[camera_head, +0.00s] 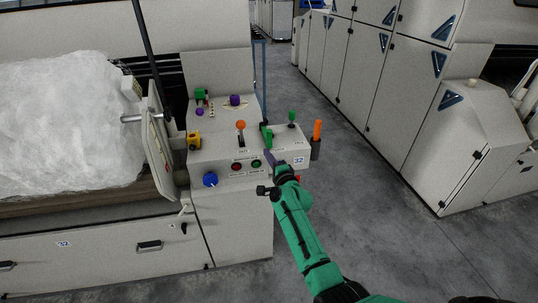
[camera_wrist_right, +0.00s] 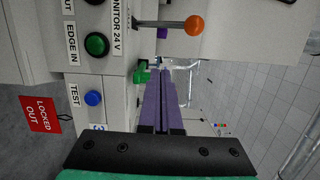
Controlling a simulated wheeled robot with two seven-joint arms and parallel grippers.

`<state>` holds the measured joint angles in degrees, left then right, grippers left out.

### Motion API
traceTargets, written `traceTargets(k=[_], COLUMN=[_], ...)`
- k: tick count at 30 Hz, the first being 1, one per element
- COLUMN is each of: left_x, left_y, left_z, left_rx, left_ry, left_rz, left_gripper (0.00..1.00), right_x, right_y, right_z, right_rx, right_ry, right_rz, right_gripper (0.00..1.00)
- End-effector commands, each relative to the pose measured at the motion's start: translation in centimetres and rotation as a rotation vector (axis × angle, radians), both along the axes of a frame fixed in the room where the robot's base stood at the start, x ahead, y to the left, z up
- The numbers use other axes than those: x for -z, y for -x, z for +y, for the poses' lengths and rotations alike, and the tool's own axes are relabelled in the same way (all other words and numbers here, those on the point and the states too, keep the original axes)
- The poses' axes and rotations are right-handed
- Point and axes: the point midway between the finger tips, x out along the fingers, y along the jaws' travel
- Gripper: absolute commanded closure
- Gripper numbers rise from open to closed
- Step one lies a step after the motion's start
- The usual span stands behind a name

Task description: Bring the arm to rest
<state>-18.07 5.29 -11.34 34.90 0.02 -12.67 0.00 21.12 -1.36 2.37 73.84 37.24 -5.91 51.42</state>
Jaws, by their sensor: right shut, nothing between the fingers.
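My right arm (camera_head: 300,225), green, reaches up from the bottom of the head view to the front of a grey control console. Its gripper (camera_head: 268,156) is at the console's front right edge, close to a green handle (camera_head: 266,134); whether they touch is not clear. In the right wrist view the two purple fingers (camera_wrist_right: 158,100) lie together with nothing between them. My left gripper is not in view.
The console carries an orange-knobbed lever (camera_head: 240,125), a green lever (camera_head: 291,116) and a blue knob (camera_head: 210,179). A red tag (camera_wrist_right: 40,114) reads LOCKED OUT. White fibre (camera_head: 65,120) lies left. Open grey floor (camera_head: 370,220) lies right, before grey cabinets (camera_head: 375,80).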

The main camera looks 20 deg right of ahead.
Motion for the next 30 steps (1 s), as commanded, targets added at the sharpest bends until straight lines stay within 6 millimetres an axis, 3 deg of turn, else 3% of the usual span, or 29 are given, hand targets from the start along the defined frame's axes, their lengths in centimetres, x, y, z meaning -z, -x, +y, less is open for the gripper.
traceTargets(k=[6,9,11,14,16,20,21,23,27,29,30], left_x=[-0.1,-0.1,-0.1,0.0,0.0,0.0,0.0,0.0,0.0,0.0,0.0], left_y=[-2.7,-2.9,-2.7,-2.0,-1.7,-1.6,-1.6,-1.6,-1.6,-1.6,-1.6], left_z=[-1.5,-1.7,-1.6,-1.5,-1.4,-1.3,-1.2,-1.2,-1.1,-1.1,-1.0], left_rx=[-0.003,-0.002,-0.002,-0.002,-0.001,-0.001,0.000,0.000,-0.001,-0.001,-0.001], left_ry=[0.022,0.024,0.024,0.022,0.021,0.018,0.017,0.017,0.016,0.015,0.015], left_rz=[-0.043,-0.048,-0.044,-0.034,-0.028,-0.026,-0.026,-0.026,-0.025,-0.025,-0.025], left_gripper=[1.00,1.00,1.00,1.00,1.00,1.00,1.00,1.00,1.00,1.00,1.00], right_x=[-0.1,0.1,1.3,6.3,11.8,22.5,25.4,29.6,37.9,40.7,42.3], right_y=[0.0,0.0,0.3,2.0,4.4,11.1,13.6,17.6,28.2,33.3,36.7], right_z=[-0.1,-0.1,0.0,0.3,0.7,1.1,1.2,1.2,0.8,0.5,0.2], right_rx=[0.001,0.001,-0.002,-0.023,-0.061,-0.178,-0.225,-0.304,-0.531,-0.646,-0.728], right_ry=[0.001,0.005,0.028,0.139,0.268,0.535,0.615,0.733,0.985,1.085,1.146], right_rz=[-0.002,0.002,0.023,0.120,0.228,0.439,0.500,0.587,0.766,0.831,0.871], right_gripper=[1.00,1.00,1.00,1.00,1.00,1.00,1.00,1.00,1.00,1.00,1.00])
